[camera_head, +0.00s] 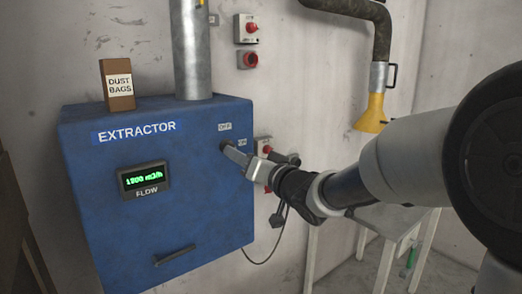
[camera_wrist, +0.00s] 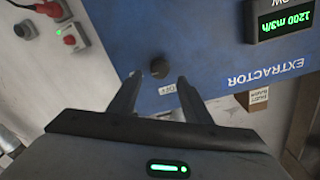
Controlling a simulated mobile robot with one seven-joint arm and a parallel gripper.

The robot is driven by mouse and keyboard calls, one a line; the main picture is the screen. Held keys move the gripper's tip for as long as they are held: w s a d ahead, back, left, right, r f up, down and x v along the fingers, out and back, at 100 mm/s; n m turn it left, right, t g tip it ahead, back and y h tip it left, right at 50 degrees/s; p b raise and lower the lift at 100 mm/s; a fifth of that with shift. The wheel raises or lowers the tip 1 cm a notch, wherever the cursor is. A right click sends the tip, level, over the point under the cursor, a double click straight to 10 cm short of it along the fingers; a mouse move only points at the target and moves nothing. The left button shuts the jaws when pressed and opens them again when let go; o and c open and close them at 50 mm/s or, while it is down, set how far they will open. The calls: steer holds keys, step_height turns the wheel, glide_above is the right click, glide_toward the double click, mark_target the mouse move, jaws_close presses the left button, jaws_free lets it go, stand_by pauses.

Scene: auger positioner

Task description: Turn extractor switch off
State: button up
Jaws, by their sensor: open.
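The blue extractor box (camera_head: 190,200) fills the left middle of the head view. Its dark round switch knob (camera_head: 226,146) sits at the upper right of the front, beside the OFF label (camera_head: 225,127) and the ON label (camera_head: 242,142). My gripper (camera_head: 236,153) is at the knob and partly covers it in the head view. In the wrist view, the knob (camera_wrist: 160,68) shows between and just beyond my open fingertips (camera_wrist: 160,79). I cannot tell contact or which way the knob points. The flow display (camera_wrist: 284,20) is lit green and reads 1200 m3/h.
A dust bags box (camera_head: 118,85) and a metal pipe (camera_head: 191,50) stand on top of the extractor. Red wall switches (camera_head: 251,28) are to its right. A yellow hose nozzle (camera_head: 373,113) hangs above a pale table (camera_head: 385,222) at right. A cable hangs below my gripper.

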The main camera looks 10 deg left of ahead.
steer(key=x, duration=0.5)
steer(key=shift+w+a, duration=0.15)
steer(key=shift+a, duration=0.05)
steer(key=c, duration=1.1)
